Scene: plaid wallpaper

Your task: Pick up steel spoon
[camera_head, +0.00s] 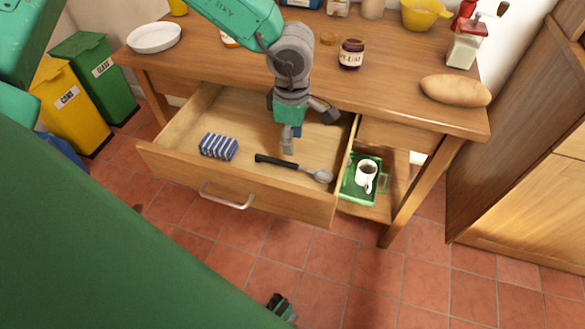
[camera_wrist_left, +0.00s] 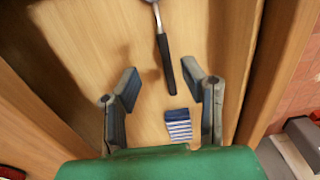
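The steel spoon (camera_head: 319,174) lies in the open drawer (camera_head: 263,197), its black handle pointing left and its bowl near the drawer's right side. In the left wrist view the spoon's black handle (camera_wrist_left: 165,62) is ahead of the fingers, its lower end showing in the gap between them. My left gripper (camera_head: 308,130) is over the drawer, behind the spoon in the head view. The left wrist view shows its two fingers (camera_wrist_left: 163,84) wide apart with nothing held.
A blue-and-white striped block (camera_head: 218,147) lies left of the spoon in the drawer. The tabletop above holds a jar (camera_head: 351,54), bread (camera_head: 455,90) and a plate (camera_head: 154,37). A green tray (camera_head: 352,190) with a white mug (camera_head: 366,174) stands below right.

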